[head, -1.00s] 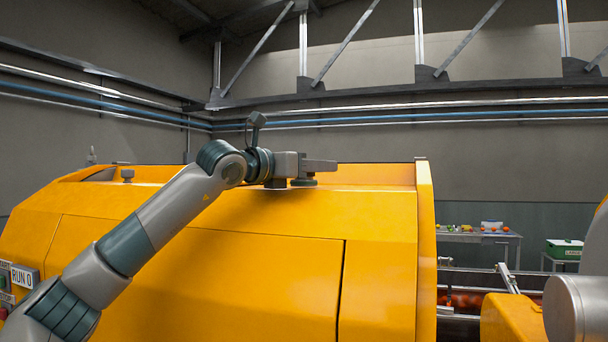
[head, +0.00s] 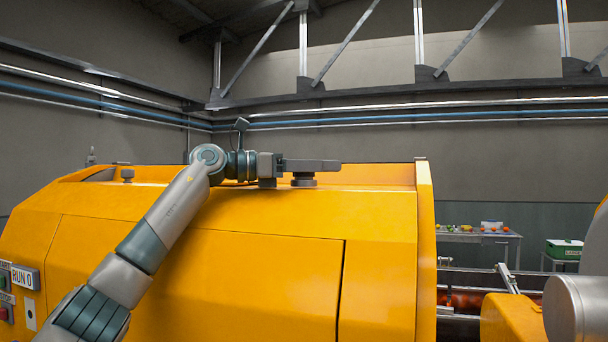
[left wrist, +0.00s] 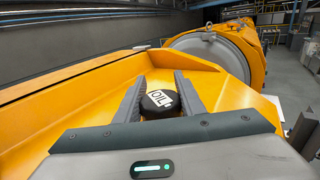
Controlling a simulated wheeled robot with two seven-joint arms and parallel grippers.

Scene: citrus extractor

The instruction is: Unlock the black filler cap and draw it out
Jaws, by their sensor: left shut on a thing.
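In the head view my left gripper (head: 312,166) lies level over the housing top, with the dark cap (head: 303,181) showing under the fingers. The cap looks upright and low on the housing; whether it is unlocked cannot be told. My right gripper is not in view.
A control panel (head: 22,277) is at the lower left. A raised yellow rim (head: 424,200) ends the housing on the right. Beyond are a conveyor and a table (head: 480,236) with fruit.

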